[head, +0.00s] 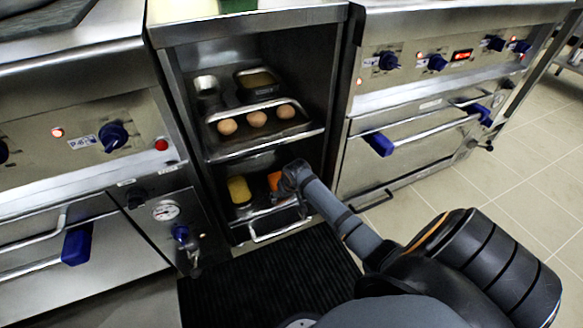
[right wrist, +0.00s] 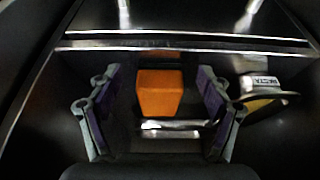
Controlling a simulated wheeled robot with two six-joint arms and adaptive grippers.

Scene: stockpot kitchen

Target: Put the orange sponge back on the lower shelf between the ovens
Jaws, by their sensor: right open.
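The orange sponge (head: 274,181) is in the lower compartment of the steel unit between the two ovens, over the lower shelf (head: 246,217). My right gripper (head: 285,182) reaches into that compartment from the right and partly hides the sponge. In the right wrist view the sponge (right wrist: 160,93) lies between the two spread fingers of the right gripper (right wrist: 157,95), with a dark gap on each side. The gripper is open and not closed on it. I cannot tell exactly what the sponge's underside touches. My left gripper is not in view.
A yellow item (head: 239,190) stands left of the sponge in the same compartment. Above, a tray (head: 262,144) holds brown eggs. A wire handle (head: 281,229) juts from the lower front. A labelled item (right wrist: 260,88) sits right of the fingers. The oven handle (head: 430,133) is nearby.

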